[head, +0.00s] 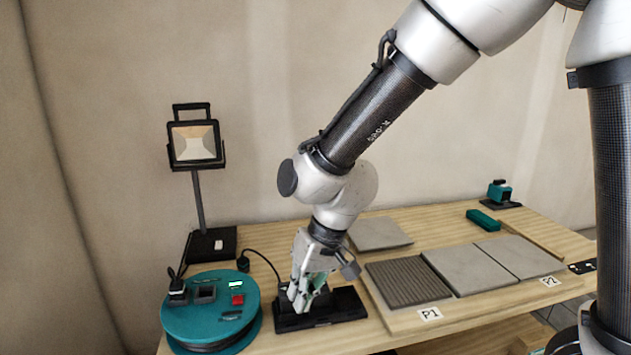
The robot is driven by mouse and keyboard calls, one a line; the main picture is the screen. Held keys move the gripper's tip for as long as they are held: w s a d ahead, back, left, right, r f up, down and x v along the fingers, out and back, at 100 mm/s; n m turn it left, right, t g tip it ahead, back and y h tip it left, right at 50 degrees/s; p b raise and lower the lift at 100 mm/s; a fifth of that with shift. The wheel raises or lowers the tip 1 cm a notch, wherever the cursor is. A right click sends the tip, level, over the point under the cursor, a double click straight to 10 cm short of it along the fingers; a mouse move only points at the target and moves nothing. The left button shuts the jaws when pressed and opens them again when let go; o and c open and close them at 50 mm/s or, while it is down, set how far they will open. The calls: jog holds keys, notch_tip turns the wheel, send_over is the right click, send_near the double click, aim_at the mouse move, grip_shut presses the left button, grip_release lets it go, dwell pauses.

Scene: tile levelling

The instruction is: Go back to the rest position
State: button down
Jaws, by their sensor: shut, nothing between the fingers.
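My arm reaches down from the upper right in the head view. My gripper (303,300) is shut, with its fingers pointing down at a black holder (340,307) on the wooden table (455,318). The fingers hide part of the holder, and I cannot tell whether they touch it. Some pale green shows at the fingers, but its shape is unclear.
A teal cable reel (212,290) stands left of the gripper, with a work lamp (195,145) behind it. Right are a ridged panel (408,281), grey tiles (468,270), a loose tile (381,233), a teal block (483,220) and a teal device (499,191).

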jog(key=s+d+r+m+t+h, duration=0.1)
jog(key=d+r, duration=0.4)
jog(key=d, duration=0.8)
jog(key=s+d+r+m+t+h, duration=0.1)
jog(key=s+d+r+m, duration=0.2)
jog(key=d, duration=1)
jog(key=s+d+r+m+t+h, duration=0.1)
jog(key=s+d+r+m+t, duration=0.1)
jog(key=d+r, duration=0.6)
jog(key=s+d, duration=0.1)
jog(key=d, duration=0.4)
jog(key=shift+s+d+h, duration=0.3)
jog(key=shift+s+h, duration=0.1)
jog(key=shift+a, duration=0.1)
